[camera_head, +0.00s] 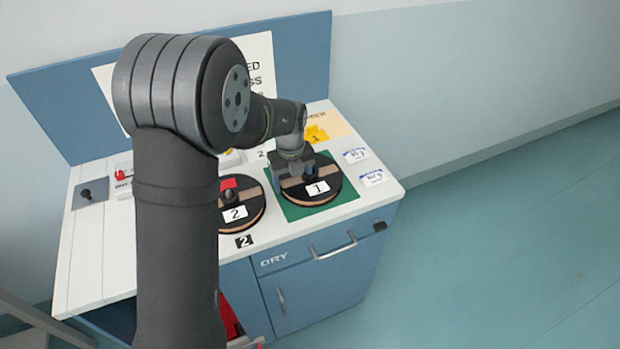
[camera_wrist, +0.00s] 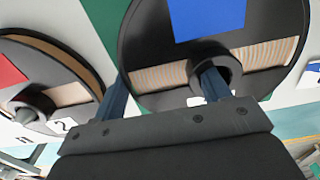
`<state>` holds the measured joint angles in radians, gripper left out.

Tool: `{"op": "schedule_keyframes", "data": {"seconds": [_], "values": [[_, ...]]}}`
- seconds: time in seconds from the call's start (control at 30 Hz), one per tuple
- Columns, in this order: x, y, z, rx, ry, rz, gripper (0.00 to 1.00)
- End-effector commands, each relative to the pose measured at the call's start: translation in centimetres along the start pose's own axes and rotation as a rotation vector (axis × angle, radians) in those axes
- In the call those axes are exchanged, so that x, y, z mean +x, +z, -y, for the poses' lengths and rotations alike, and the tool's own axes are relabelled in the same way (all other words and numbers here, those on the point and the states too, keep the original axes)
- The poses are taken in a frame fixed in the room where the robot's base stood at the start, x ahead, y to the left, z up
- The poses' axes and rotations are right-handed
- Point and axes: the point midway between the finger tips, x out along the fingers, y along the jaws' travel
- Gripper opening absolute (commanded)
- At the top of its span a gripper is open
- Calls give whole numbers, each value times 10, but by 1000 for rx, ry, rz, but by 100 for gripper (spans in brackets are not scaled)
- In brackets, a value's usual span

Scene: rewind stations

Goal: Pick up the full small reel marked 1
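The reel marked 1 (camera_head: 322,198) is a dark disc with a tan band and a white "1" label, lying flat on a green mat (camera_head: 292,209) on the bench. In the wrist view the same reel (camera_wrist: 150,45) shows a blue square, tan windings and a round dark hub (camera_wrist: 228,62). My gripper (camera_head: 293,175) is over this reel and hides part of it. In the wrist view its two fingers (camera_wrist: 163,75) are apart. One finger overlaps the hub; the other is near the reel's left edge. I cannot tell whether either touches. Nothing shows held between them.
A reel marked 2 (camera_head: 237,217) with a red patch lies just left; it also shows in the wrist view (camera_wrist: 50,75). White labels (camera_head: 372,177) lie at right. A yellow piece (camera_head: 316,134) marked 1 is behind. A blue panel (camera_head: 318,45) backs the bench.

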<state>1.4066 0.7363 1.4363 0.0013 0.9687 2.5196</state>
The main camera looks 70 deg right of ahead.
Motion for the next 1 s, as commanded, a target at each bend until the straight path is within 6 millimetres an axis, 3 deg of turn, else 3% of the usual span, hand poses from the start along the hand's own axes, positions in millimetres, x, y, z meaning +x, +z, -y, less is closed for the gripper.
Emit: {"op": "schedule_keyframes", "data": {"seconds": [0.03, 0.1, 0.47, 0.73, 1.0], "values": [[0, 0, 0, 0, 0, 0, 39], [-1, 0, 0, 0, -2, 2, 28], [-7, 1, 0, 0, -2, 2, 28], [-46, 1, 1, 0, -4, 4, 28], [-78, -54, 27, 5, -4, 2, 28]]}}
